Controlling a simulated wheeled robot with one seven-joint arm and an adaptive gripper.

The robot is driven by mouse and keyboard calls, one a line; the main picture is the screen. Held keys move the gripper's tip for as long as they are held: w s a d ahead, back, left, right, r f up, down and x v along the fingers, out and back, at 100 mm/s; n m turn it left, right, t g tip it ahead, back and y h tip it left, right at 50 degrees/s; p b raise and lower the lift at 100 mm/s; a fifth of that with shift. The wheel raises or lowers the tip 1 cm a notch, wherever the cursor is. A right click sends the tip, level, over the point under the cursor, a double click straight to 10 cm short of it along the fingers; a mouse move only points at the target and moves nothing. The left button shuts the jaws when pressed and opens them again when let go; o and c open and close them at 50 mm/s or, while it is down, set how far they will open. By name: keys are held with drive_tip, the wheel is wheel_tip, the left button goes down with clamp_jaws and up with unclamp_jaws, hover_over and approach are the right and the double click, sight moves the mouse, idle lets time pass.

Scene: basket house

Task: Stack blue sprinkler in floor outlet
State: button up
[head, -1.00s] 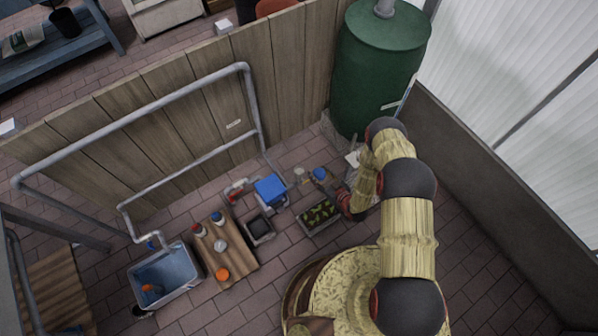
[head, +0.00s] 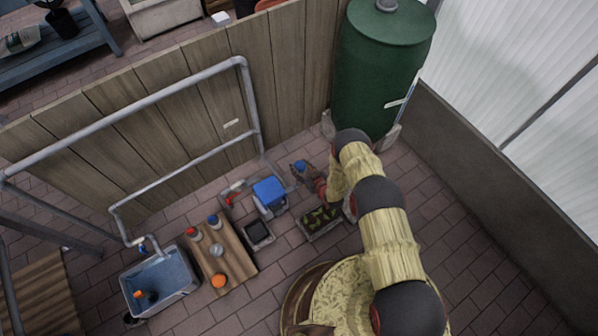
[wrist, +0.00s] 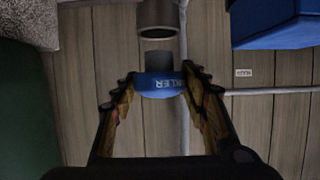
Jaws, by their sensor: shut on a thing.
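My gripper (wrist: 154,88) is shut on the blue sprinkler (wrist: 160,84), its two fingers on either side of the blue band with printed lettering. The wrist view is upside down. The sprinkler's grey stem (wrist: 158,62) points at the open mouth of a grey pipe, the floor outlet (wrist: 157,19). The two look roughly in line, with a small gap between stem and rim. In the head view the blue sprinkler (head: 301,165) shows near the fence foot; the outlet is hidden there, behind the sprinkler and gripper.
A blue-topped box (head: 269,192) stands close left of the gripper. A planter tray (head: 321,220) lies below my arm. The green tank (head: 382,75) stands to the right, against the wooden fence (head: 190,115). A wooden board with bottles (head: 235,262) and a water tub (head: 160,284) are further left.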

sight(299, 170)
drive_tip(key=shift+w+a+f, duration=0.25)
drive_tip(key=shift+w+f, duration=0.05)
drive_tip(key=shift+f, duration=0.2)
drive_tip(key=shift+w+f+b, duration=0.1)
drive_tip(key=shift+f+b, duration=0.8)
drive_tip(key=shift+f, duration=0.6)
drive_tip(key=shift+f, duration=0.1)
drive_tip(key=shift+f, duration=0.15)
drive_tip(key=o, duration=1)
drive_tip(key=shift+o, duration=0.7)
